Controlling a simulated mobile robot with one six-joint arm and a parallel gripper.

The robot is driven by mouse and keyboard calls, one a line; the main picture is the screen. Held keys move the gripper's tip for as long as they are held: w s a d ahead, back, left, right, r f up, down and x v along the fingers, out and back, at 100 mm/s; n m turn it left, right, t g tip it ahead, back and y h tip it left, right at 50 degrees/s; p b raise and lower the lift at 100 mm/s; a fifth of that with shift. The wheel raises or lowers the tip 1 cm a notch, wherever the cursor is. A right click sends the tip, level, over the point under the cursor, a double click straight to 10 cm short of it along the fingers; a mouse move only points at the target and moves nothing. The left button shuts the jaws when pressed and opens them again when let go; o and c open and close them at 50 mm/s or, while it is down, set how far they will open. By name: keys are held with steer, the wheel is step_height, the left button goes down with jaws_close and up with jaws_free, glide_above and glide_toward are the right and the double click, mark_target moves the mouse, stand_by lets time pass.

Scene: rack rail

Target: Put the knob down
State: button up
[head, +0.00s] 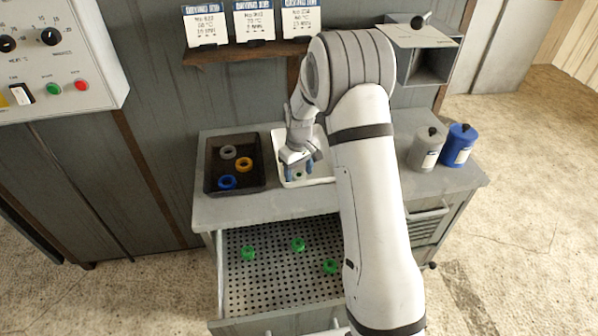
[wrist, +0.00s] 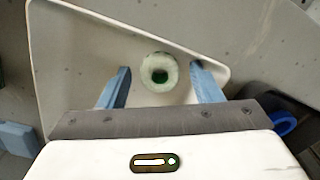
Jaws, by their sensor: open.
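A pale, round, ring-like knob with a green centre (wrist: 160,76) is over the floor of the white tray (wrist: 75,60); it looks to lie on it. In the head view a small greenish part of the knob (head: 299,175) shows in the white tray (head: 322,181) under my gripper (head: 298,168). In the wrist view my gripper (wrist: 160,85) has its two blue fingers spread apart, one on each side of the knob, with gaps between. Much of the tray is hidden by my arm in the head view.
Left of the white tray is a black tray (head: 208,187) with grey, orange and blue rings. Below, an open perforated drawer (head: 265,290) holds green rings (head: 298,245). Grey (head: 427,150) and blue (head: 458,147) canisters stand at right. A shelf with cards (head: 254,22) is behind.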

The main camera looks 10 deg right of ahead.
step_height(320, 180, up, 12)
steer(key=b, duration=0.2)
steer(key=s+d+r+m+t, duration=0.1)
steer(key=s+r, duration=0.3)
steer(key=s, duration=0.3)
steer(key=s+d+r+m+t, duration=0.1)
steer(key=s+r, duration=0.4)
steer(key=s, duration=0.3)
steer(key=s+f+m+t, duration=0.1)
steer(key=s+m, duration=0.2)
steer(key=s, duration=1.3)
steer(key=shift+s+d, duration=0.15)
